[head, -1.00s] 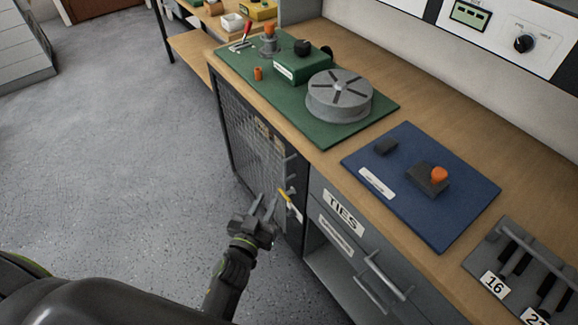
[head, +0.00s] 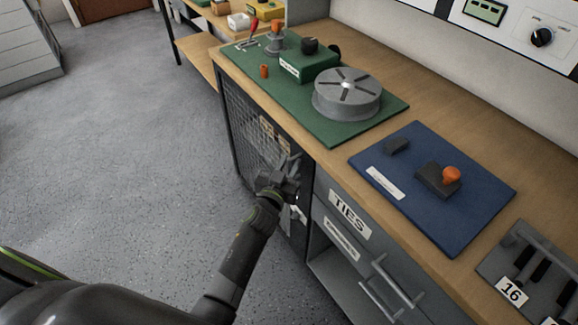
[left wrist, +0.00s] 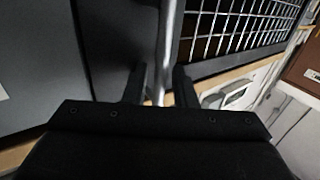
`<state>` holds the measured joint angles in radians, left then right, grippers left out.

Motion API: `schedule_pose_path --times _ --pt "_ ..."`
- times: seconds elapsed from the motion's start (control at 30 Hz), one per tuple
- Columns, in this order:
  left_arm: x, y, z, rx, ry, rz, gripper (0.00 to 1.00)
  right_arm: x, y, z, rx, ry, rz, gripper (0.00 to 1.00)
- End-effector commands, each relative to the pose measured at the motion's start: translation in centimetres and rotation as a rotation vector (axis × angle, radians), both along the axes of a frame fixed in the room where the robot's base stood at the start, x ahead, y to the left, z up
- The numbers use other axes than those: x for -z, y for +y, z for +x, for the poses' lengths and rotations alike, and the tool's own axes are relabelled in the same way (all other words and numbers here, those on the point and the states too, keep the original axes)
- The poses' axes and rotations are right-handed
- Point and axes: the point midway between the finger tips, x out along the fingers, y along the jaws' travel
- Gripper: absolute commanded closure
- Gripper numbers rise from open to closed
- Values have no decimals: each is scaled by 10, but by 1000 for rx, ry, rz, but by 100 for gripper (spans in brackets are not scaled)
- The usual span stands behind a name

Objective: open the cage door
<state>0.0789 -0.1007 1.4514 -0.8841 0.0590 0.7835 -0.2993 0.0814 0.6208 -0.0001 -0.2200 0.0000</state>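The cage door (head: 240,128) is a dark mesh panel in a dark frame under the left end of the workbench. It looks closed. My left gripper (head: 287,172) is at the door's right edge, by the handle. In the left wrist view, the door handle (left wrist: 167,40) is a grey metal bar running between my two fingers (left wrist: 160,88). The fingers look apart, with a gap on the left of the bar; contact on the right is unclear. In the head view my gripper hides most of the handle. My right gripper is not in view.
On the bench lie a green mat (head: 345,133) with a grey drum and a blue mat (head: 432,205). The floor (head: 130,170) left of the cage is clear.

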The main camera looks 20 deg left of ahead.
Motion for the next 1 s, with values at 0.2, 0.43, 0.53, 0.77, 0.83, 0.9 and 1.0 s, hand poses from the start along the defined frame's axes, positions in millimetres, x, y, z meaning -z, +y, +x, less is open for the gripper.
schedule_pose_path --times 0.2,0.43,0.53,0.77,0.83,0.9,1.0 --pt "0 0 0 0 0 0 83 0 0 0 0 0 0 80" --pt "0 0 0 0 0 0 100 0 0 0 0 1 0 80" --pt "0 0 0 0 0 0 100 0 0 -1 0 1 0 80" --pt "-1 3 -3 5 0 1 100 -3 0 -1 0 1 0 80" --pt "-2 5 -6 12 0 2 100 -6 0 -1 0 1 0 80" --pt "-2 10 -11 21 2 3 100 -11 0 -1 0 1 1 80" --pt "-3 19 -19 41 2 3 100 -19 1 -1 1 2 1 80"
